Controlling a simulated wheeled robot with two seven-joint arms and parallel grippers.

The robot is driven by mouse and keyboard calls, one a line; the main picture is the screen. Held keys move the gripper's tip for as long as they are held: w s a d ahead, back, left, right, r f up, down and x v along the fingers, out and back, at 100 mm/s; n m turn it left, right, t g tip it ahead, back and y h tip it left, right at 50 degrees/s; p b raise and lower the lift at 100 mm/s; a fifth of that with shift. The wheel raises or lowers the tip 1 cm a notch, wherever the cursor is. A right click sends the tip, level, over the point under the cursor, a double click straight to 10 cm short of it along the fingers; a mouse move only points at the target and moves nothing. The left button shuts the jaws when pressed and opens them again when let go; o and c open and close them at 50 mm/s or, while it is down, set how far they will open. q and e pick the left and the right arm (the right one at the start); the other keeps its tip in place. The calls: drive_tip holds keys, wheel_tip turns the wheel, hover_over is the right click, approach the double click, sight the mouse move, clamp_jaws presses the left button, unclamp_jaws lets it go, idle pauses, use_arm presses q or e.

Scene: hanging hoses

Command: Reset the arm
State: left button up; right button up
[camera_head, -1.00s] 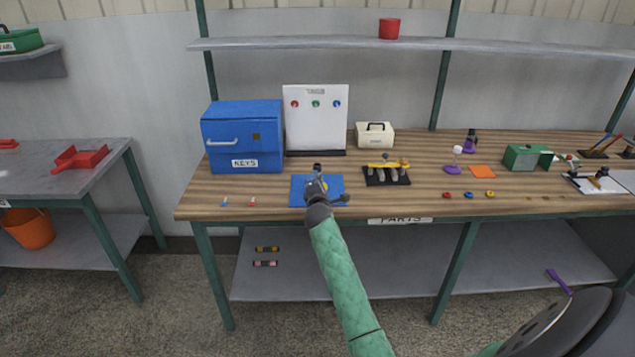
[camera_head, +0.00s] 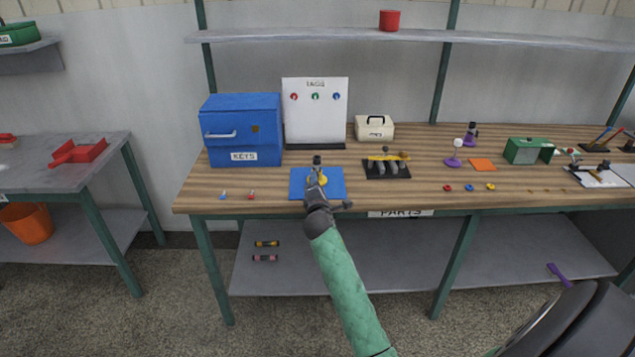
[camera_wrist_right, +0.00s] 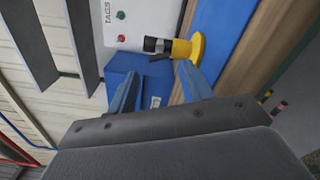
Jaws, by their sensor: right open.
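My right arm reaches up from the bottom of the head view. Its gripper (camera_head: 316,185) is over the front part of the blue mat (camera_head: 335,188) on the workbench. In the right wrist view the gripper's two blue fingers (camera_wrist_right: 160,95) are spread apart with nothing between them. A yellow-based item with a black top (camera_wrist_right: 182,48) stands on the mat beyond the fingers; in the head view it is partly hidden by my gripper. Whether the fingers touch it cannot be told, but a gap shows. My left gripper is not in view.
A blue KEYS box (camera_head: 241,130) and a white TAGS board (camera_head: 315,112) stand behind the mat. A black holder (camera_head: 386,170) with a yellow-topped part is to the right. The bench's front edge (camera_head: 270,212) lies beneath my arm. A shelf (camera_head: 420,37) runs above.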

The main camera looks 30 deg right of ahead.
drive_tip(key=shift+s+a, duration=0.25)
drive_tip(key=shift+s, duration=0.2)
drive_tip(key=s+a+f+m+g+y, duration=0.3)
drive_tip(key=s+a+f+m, duration=0.1)
drive_tip(key=s+a+f, duration=0.5)
drive_tip(key=s+a+f+m+g+y, duration=0.2)
drive_tip(key=s+a+f+m+g, duration=0.15)
drive_tip(key=s+a+f, duration=0.55)
drive_tip(key=s+a+f+m+g+y, duration=0.2)
drive_tip(key=s+a, duration=0.3)
drive_tip(key=s, duration=0.5)
drive_tip(key=s+a+f+m+g+y, duration=0.2)
drive_tip(key=s+a+g, duration=0.1)
drive_tip(key=s, duration=0.7)
drive_tip(key=s+a+f+m+g+y, duration=0.1)
drive_tip(key=s+a+f+m+g, duration=0.1)
drive_tip(key=s+a, duration=0.4)
drive_tip(key=s, duration=0.4)
drive_tip(key=shift+a+m+y, duration=0.35)
drive_tip(key=shift+y, duration=0.05)
drive_tip(key=shift+w+r, duration=0.1)
